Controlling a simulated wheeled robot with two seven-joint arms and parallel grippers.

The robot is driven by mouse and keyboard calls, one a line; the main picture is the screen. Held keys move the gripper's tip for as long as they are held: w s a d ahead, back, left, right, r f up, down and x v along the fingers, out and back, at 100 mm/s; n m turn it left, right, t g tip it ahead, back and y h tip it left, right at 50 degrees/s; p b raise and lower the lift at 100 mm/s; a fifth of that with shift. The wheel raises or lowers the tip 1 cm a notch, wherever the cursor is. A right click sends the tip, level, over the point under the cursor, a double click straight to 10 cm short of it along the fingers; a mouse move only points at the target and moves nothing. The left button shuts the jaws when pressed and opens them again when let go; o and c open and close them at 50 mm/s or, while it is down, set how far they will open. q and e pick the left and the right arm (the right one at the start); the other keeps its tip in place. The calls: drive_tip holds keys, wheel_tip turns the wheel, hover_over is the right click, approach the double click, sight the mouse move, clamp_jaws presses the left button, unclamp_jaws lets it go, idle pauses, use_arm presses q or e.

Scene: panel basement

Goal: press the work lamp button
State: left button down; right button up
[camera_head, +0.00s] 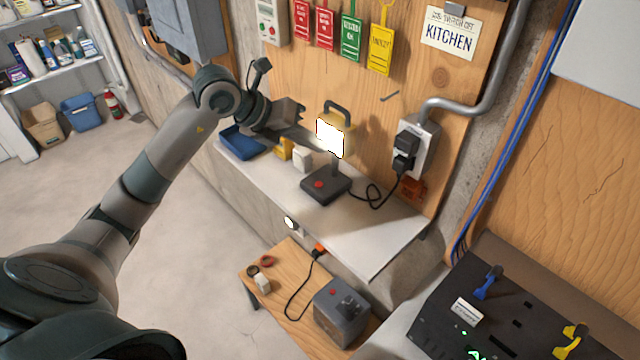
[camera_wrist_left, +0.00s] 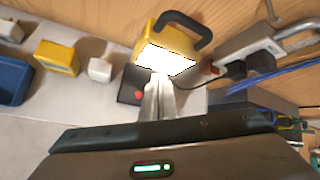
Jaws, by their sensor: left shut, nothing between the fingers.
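The work lamp (camera_head: 343,108) has a yellow housing, a dark carrying handle and a bright white lit face. It stands on a dark base (camera_head: 337,192) on the light shelf, with a red button (camera_head: 319,184) on top. My left gripper (camera_head: 322,145) is shut and empty, its fingers above the base and close to the lamp face in the picture. In the left wrist view the fingertips (camera_wrist_left: 161,80) overlap the lower edge of the lamp (camera_wrist_left: 178,43). The red button (camera_wrist_left: 138,94) shows left of the fingers, apart from them. My right gripper is out of view.
A blue tray (camera_head: 240,141), a yellow item (camera_head: 286,149) and a white block (camera_head: 302,160) are on the shelf (camera_head: 375,240). A power strip (camera_head: 415,145) with plugs is right of the lamp. A grey box (camera_head: 342,312) sits on a low wooden table.

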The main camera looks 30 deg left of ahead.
use_arm(q)
drive_tip(key=b, duration=0.4)
hover_over(319, 184)
drive_tip(key=f, duration=0.4)
drive_tip(key=s+a+f, duration=0.1)
drive_tip(key=f, duration=0.1)
drive_tip(key=shift+f, duration=0.4)
drive_tip(key=shift+f+b, duration=0.65)
drive_tip(key=shift+b, duration=0.05)
drive_tip(key=shift+f, duration=0.15)
idle(0.7)
drive_tip(key=shift+f+b, duration=0.3)
drive_tip(key=shift+b, duration=0.2)
drive_tip(key=shift+f+b, duration=0.35)
idle(0.6)
drive_tip(key=shift+d+r, duration=0.1)
idle(0.3)
drive_tip(key=shift+r+p, duration=0.4)
drive_tip(key=shift+r, duration=0.3)
